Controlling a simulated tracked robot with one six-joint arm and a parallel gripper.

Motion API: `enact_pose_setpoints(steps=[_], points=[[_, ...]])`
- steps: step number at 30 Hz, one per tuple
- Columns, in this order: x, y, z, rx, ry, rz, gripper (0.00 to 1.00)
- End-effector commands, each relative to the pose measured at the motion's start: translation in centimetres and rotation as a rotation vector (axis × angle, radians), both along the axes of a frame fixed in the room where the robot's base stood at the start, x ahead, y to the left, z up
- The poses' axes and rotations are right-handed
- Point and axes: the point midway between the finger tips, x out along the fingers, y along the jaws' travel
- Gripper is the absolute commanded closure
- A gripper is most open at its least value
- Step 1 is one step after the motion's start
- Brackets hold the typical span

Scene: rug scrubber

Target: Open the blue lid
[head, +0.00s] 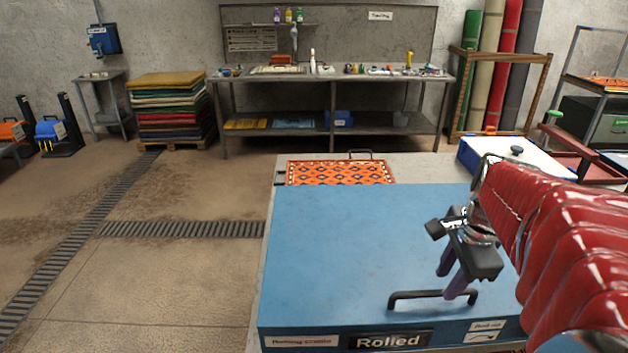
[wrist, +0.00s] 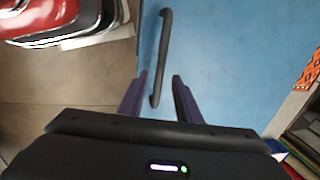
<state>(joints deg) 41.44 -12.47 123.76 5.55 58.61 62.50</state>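The blue lid (head: 340,250) is a large flat panel in front of me, lying closed, with a front edge labelled "Rolled". A black bar handle (head: 430,295) is fixed near its front right edge. My gripper (head: 450,280) is above the lid by the handle, with its two purple fingers pointing down. In the wrist view the fingers (wrist: 153,95) are apart, and the handle (wrist: 162,60) runs between and beyond them. The gripper is open and not closed on the handle. I cannot tell how far the fingertips are above it. The lid also fills much of the wrist view (wrist: 230,60).
An orange patterned rug (head: 340,172) lies behind the lid. A blue and white box (head: 515,155) stands at the back right. A workbench (head: 335,80) lines the far wall. Stacked rugs (head: 168,110) are at the far left. The floor to the left is clear.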

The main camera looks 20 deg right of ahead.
Motion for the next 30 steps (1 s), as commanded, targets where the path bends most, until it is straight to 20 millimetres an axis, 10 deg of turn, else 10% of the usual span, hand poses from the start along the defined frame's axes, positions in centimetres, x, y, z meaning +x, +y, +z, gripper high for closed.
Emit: enact_pose_setpoints(steps=[18,30], points=[[0.6,-0.2,-3.3,0.0,-0.001,-0.001,0.69],[0.6,-0.3,-3.3,-0.001,-0.001,-0.002,0.96]])
